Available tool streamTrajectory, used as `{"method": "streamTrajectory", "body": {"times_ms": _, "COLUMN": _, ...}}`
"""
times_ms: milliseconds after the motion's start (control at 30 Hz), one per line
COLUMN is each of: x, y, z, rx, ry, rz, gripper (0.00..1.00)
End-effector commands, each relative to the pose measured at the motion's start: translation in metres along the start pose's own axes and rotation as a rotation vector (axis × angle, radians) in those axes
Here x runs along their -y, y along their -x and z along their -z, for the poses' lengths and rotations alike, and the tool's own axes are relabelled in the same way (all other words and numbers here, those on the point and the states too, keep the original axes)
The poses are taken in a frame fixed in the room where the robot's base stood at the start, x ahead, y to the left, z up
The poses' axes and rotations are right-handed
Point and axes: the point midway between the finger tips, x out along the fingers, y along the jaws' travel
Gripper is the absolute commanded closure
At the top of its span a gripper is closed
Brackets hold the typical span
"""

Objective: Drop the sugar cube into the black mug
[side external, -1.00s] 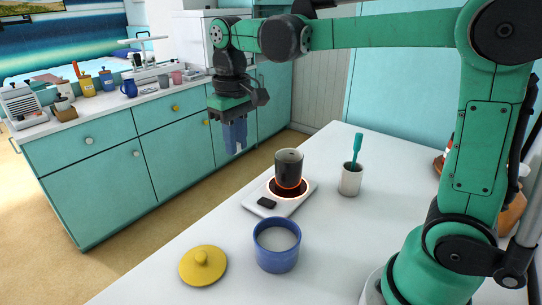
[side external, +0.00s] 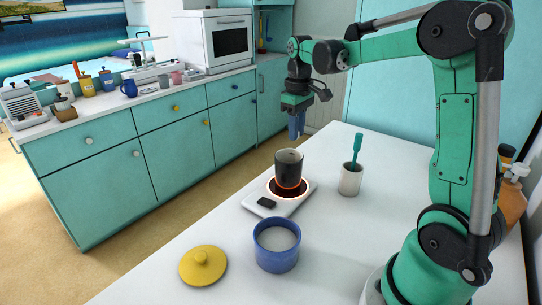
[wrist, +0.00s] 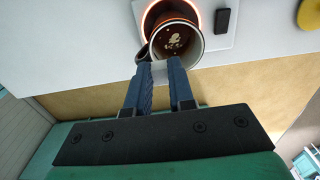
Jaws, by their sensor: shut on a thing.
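The black mug (side external: 288,168) stands upright on a warmer with a glowing red ring. The wrist view shows its open mouth (wrist: 176,38), dark brown inside with pale flecks. My gripper (side external: 297,136) points down, above and slightly right of and behind the mug in the side view. In the wrist view its blue fingers (wrist: 161,68) end at the mug's near rim in the picture. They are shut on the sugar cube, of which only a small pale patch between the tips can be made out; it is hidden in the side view.
The white warmer (side external: 261,208) has a black switch. A blue bowl (side external: 277,257) with white contents and a yellow lid (side external: 203,266) are at the front. A white cup (side external: 350,181) holding a teal utensil stands right of the mug. The counter (side external: 370,250) is otherwise mostly clear.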

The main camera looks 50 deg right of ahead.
Motion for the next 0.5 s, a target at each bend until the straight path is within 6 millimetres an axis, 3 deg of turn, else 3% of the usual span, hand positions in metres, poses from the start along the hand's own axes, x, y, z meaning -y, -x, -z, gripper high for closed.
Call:
{"method": "streamTrajectory", "body": {"times_ms": 200, "x": 0.0, "y": -0.025, "z": 0.0, "rx": 0.0, "ry": 0.0, "rz": 0.0, "gripper": 1.0}}
{"method": "streamTrajectory", "body": {"times_ms": 500, "x": 0.001, "y": -0.034, "z": 0.0, "rx": 0.0, "ry": 0.0, "rz": 0.0, "gripper": 1.0}}
